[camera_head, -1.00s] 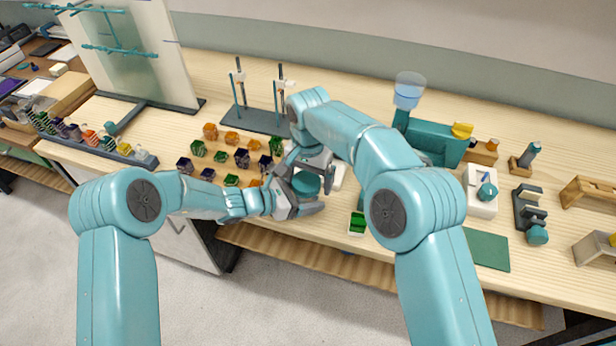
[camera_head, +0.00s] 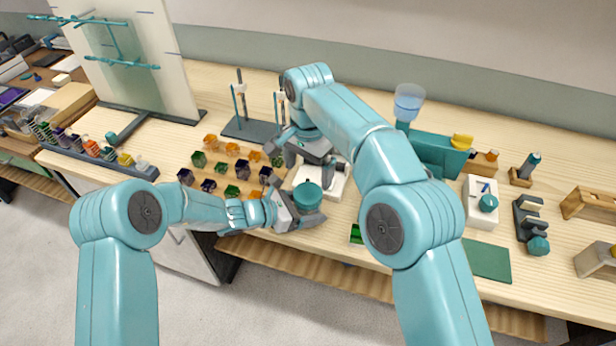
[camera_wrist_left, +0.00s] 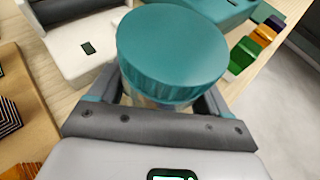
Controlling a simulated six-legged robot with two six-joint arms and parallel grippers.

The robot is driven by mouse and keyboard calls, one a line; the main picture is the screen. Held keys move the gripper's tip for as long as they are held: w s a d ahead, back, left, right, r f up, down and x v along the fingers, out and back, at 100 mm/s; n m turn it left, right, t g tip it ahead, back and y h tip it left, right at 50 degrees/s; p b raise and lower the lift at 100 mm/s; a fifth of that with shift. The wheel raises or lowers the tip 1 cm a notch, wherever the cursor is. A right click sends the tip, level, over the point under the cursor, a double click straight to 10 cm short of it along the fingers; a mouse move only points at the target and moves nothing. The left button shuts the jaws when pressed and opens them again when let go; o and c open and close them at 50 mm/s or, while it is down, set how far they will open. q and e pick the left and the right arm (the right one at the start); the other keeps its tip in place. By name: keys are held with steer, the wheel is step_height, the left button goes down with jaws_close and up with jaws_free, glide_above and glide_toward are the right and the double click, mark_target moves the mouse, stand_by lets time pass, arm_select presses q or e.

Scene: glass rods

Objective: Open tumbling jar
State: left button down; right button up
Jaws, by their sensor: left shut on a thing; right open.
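The tumbling jar has a ridged teal lid (camera_head: 308,195), which is on the jar. My left gripper (camera_head: 300,214) is shut around the jar below the lid. In the left wrist view the lid (camera_wrist_left: 172,45) fills the upper middle, and a pale strip of the jar body shows under it between my fingers (camera_wrist_left: 165,105). The rest of the jar body is hidden. My right gripper (camera_head: 305,165) is open and empty, just behind and above the jar, apart from the lid.
A white device (camera_head: 337,182) stands right behind the jar. Several coloured glass cubes (camera_head: 230,170) sit to the left. A dark stand (camera_head: 250,128) with rods is behind. A teal machine (camera_head: 440,155) and a white scale (camera_head: 480,205) stand to the right.

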mark_target(308, 193)
steer(key=shift+r+m, duration=0.2)
steer(key=shift+m, duration=0.1)
steer(key=shift+s+f, duration=0.1)
steer(key=shift+f, duration=0.3)
step_height(308, 193, down, 7)
steer(key=shift+r, duration=0.1)
steer(key=c, duration=1.1)
steer(key=n, duration=0.3)
steer(key=o, duration=1.2)
steer(key=shift+c, duration=0.2)
